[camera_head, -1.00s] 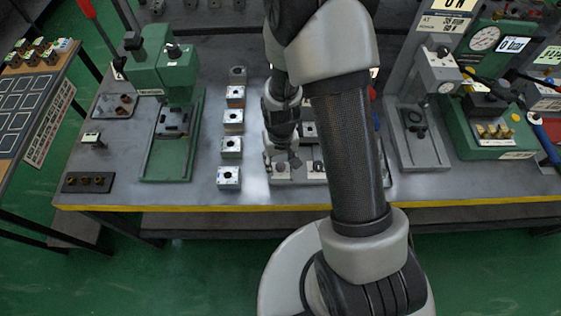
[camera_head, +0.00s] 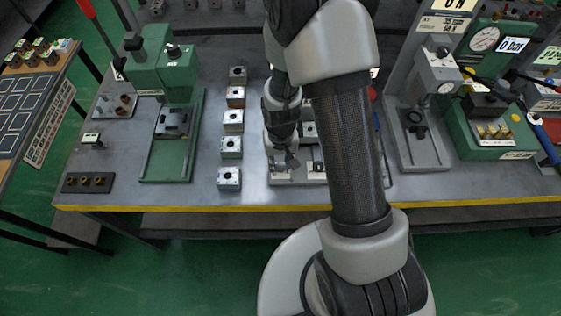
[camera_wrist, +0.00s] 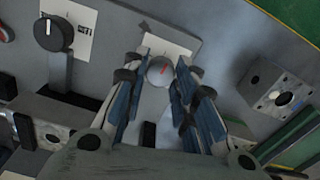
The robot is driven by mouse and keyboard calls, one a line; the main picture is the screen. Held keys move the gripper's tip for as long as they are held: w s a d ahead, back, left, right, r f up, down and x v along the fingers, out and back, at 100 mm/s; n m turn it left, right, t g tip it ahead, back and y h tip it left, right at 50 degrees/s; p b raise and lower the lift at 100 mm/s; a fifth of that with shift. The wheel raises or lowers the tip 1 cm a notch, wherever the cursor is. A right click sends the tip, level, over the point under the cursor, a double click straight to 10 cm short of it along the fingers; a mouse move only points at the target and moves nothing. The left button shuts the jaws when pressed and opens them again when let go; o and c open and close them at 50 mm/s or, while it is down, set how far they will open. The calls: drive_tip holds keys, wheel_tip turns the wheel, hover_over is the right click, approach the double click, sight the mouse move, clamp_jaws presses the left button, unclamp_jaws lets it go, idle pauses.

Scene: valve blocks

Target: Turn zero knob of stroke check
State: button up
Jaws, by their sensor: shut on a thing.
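The zero knob, a round grey knob with a red mark (camera_wrist: 161,71), sits on a pale plate in the wrist view. My gripper (camera_wrist: 158,68) has one finger on each side of it and is shut on it. In the head view my gripper (camera_head: 284,165) points down at the small grey fixture (camera_head: 312,179) near the bench's front edge. My arm hides much of this fixture there, and the knob cannot be made out. The red mark slants slightly from upright in the wrist view.
A larger black knob (camera_wrist: 53,33) stands on a pale plate to the left in the wrist view. A metal valve block (camera_wrist: 277,92) lies to the right. In the head view, a column of several blocks (camera_head: 231,146) and a green press (camera_head: 170,140) stand left of my gripper.

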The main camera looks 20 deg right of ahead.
sight(281, 165)
drive_tip(key=shift+m, duration=2.5)
drive_tip(key=o, duration=1.1)
drive_tip(key=shift+c, duration=0.2)
wheel_tip(281, 165, up, 12)
